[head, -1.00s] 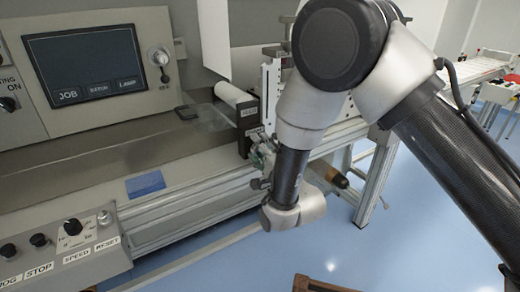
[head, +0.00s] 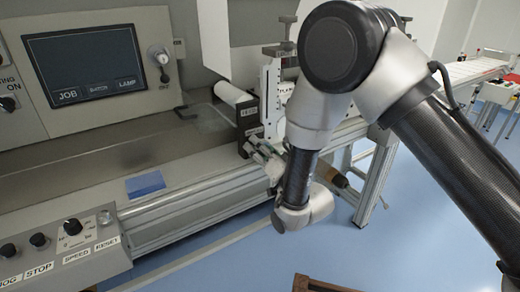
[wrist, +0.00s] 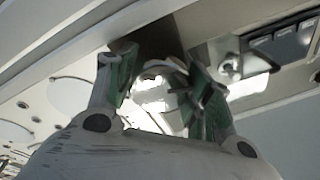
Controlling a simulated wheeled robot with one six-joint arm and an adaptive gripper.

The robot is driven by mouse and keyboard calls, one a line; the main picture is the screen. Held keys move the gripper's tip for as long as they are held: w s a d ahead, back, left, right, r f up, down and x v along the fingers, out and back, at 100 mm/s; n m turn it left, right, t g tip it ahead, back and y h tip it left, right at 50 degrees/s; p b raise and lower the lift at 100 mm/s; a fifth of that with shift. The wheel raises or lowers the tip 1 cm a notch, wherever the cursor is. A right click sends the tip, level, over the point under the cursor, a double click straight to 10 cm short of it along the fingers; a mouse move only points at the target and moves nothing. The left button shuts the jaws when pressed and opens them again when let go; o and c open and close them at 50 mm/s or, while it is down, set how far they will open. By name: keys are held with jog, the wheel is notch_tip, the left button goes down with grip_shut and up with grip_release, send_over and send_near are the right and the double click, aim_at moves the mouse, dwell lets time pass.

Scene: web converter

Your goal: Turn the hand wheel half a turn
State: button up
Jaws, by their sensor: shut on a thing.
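My gripper (head: 256,146) is at the end of the rail, just below the black labelled block (head: 247,118), in the head view. In the wrist view its two green-lined fingers (wrist: 160,85) stand a little apart, with a bright, pale metal shape between them. I take this shape to be part of the hand wheel (wrist: 153,88), with the fingers shut on it. Its rim and any spokes cannot be made out. In the head view the hand wheel is hidden behind my gripper and wrist.
A white roller (head: 232,94) and a slotted upright plate (head: 275,98) stand close to my gripper. A control box (head: 70,243) with knobs is at the lower left. A brown-ended roller (head: 330,174) sits below right.

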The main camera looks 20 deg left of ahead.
jog(key=n+g, duration=0.1)
jog(key=n, duration=0.5)
jog(key=shift+f+y, duration=0.1)
jog(key=shift+y, duration=0.2)
jog(key=n+g, duration=0.1)
jog(key=n, duration=0.6)
jog(key=shift+d, duration=0.1)
jog(key=n, duration=0.4)
jog(key=shift+n+g, duration=0.4)
jog(key=shift+n+h, duration=0.5)
jog(key=shift+n, duration=1.4)
jog(key=o, duration=0.7)
jog(key=shift+o, duration=0.2)
